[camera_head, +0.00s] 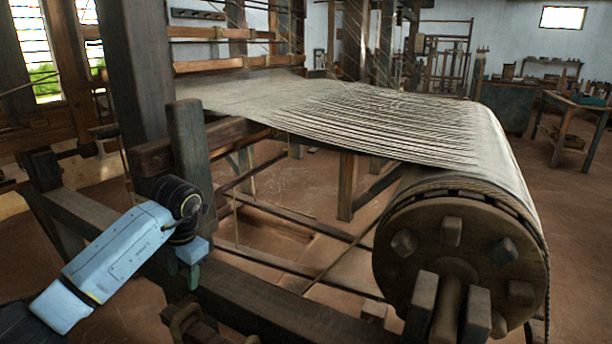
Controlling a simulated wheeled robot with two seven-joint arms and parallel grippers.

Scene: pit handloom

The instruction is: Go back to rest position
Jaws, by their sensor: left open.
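My left gripper (190,272) hangs at the lower left of the head view, at the end of my light blue and black arm. It points down, close to the loom's dark front beam (262,306), and holds nothing that I can see. Its small fingers are partly hard to make out against the dark wood. My right gripper is not in view. The handloom carries a sheet of pale warp threads (350,112) that runs to a large wooden roller (452,245) at the right.
A dark upright post (190,155) stands just behind my left gripper. Wooden pegs stick out from the roller's end. A workbench (575,105) stands at the far right. Brown floor (575,235) lies clear to the right of the roller.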

